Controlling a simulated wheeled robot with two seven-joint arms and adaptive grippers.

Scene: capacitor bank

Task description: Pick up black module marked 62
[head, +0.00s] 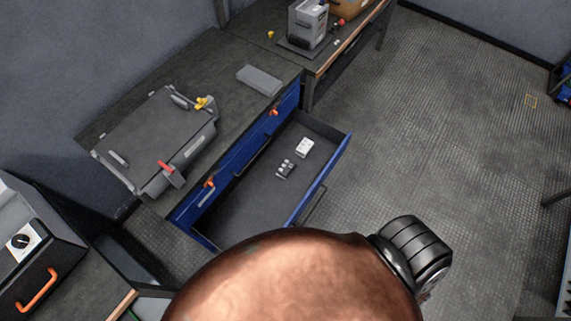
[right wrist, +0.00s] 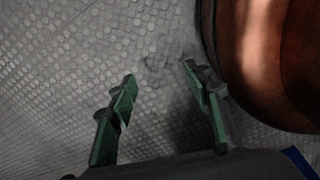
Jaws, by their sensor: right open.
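A small black module (head: 286,169) with pale parts on top lies in the open blue drawer (head: 250,198). Its marking is too small to read. A white module (head: 305,147) lies near it, further back in the drawer. My right gripper (right wrist: 159,74) shows in the right wrist view, with two green-padded fingers apart and nothing between them. It is over the textured grey floor, and neither module shows in that view. In the head view my right gripper cannot be seen. My left gripper is in neither view.
A grey case (head: 150,140) with red and yellow parts and a grey block (head: 260,80) sit on the bench above the drawer. A second table (head: 345,50) with a grey device stands behind. Open floor (head: 430,130) lies right of the drawer.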

